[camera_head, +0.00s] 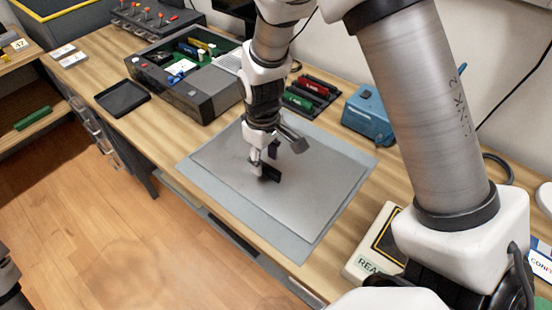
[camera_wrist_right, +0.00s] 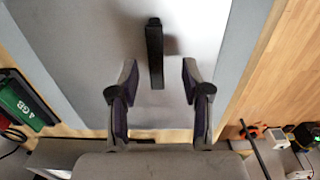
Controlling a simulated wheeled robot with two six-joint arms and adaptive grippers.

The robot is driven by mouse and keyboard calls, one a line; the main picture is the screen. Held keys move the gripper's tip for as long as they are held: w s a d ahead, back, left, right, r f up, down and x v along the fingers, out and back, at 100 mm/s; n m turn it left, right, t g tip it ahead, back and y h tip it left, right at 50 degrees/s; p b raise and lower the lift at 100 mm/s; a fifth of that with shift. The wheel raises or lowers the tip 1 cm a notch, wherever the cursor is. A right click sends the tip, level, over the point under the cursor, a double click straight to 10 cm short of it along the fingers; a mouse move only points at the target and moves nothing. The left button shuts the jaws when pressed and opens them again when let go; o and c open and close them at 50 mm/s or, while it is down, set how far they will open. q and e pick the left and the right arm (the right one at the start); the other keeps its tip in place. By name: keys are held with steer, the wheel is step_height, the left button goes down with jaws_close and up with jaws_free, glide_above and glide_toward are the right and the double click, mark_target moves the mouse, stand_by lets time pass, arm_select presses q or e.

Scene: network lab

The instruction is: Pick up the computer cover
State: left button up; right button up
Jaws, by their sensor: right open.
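The computer cover (camera_head: 315,190) is a flat grey metal panel lying on a larger pale blue-grey mat (camera_head: 300,248) near the table's front edge. A black upright handle (camera_head: 271,174) stands on the cover and also shows in the right wrist view (camera_wrist_right: 155,55). My right gripper (camera_head: 265,160) is over the cover, close to the handle and partly hiding it. In the right wrist view its two fingers (camera_wrist_right: 159,68) are apart, with the handle's near end between the tips. I see no grip on it. My left gripper is not clearly in view.
An open dark grey computer case (camera_head: 205,98) with parts inside stands behind left of the mat. A black tray (camera_head: 122,97) lies to its left. Memory modules (camera_head: 310,92) and a blue device (camera_head: 368,110) are behind. A cream sign box (camera_head: 372,240) is at the right.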

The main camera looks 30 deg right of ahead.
mark_target(266, 167)
steer(key=f, duration=0.4)
steer(key=shift+w+d, duration=0.3)
steer(key=shift+s+a+r, duration=0.1)
steer(key=shift+s+r, duration=0.05)
steer(key=shift+s, duration=0.05)
steer(key=shift+c, duration=0.4)
jaws_close()
steer(key=shift+r, duration=0.1)
